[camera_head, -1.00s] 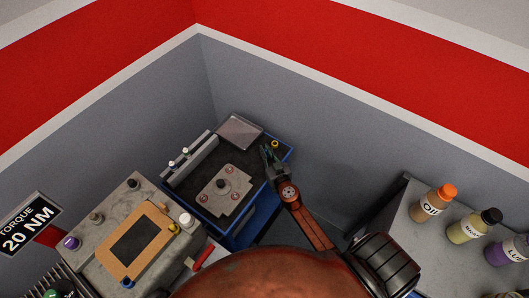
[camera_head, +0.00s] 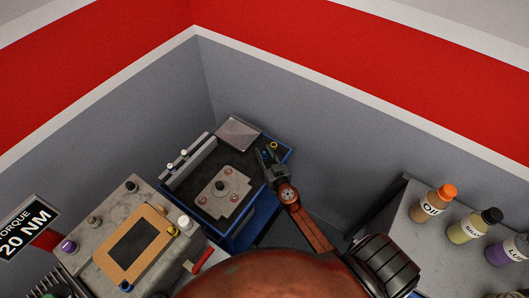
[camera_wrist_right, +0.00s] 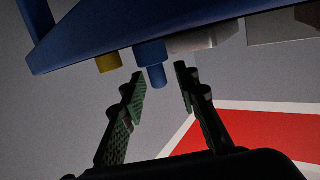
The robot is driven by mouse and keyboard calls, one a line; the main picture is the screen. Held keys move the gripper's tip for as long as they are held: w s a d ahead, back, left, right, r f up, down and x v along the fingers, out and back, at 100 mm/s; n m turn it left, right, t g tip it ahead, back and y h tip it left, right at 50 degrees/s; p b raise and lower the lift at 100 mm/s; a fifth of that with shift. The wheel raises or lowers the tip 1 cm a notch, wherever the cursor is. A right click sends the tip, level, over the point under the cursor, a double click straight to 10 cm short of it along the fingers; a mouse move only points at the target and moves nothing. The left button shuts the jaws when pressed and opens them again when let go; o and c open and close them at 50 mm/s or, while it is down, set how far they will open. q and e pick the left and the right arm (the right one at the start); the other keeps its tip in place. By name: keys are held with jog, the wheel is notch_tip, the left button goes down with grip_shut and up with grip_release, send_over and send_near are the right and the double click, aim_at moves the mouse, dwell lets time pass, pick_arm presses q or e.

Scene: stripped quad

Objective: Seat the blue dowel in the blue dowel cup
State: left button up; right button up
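The blue dowel (camera_wrist_right: 156,77) stands in the wider blue dowel cup (camera_wrist_right: 150,53), with its end sticking out. The right wrist view is turned over, so the dowel points down there. My right gripper (camera_head: 265,153) is at the right back corner of the blue cart, its fingers spread. In the wrist view, the fingertips (camera_wrist_right: 160,73) are apart, one on each side of the dowel, with gaps between. In the head view, the blue parts (camera_head: 264,155) show small between the fingers; how deep the dowel sits cannot be told. My left gripper is not in view.
A yellow cup (camera_head: 274,146) stands close beside my right gripper. The cart's dark top (camera_head: 228,165) also holds a grey plate (camera_head: 222,193), a rail (camera_head: 188,160) and a clear tray (camera_head: 238,133). Bottles (camera_head: 432,203) stand on a bench at the right. Walls close the back.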

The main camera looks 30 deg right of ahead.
jog(key=shift+r, duration=0.25)
jog(key=b+v, duration=0.1)
jog(key=v, duration=1.1)
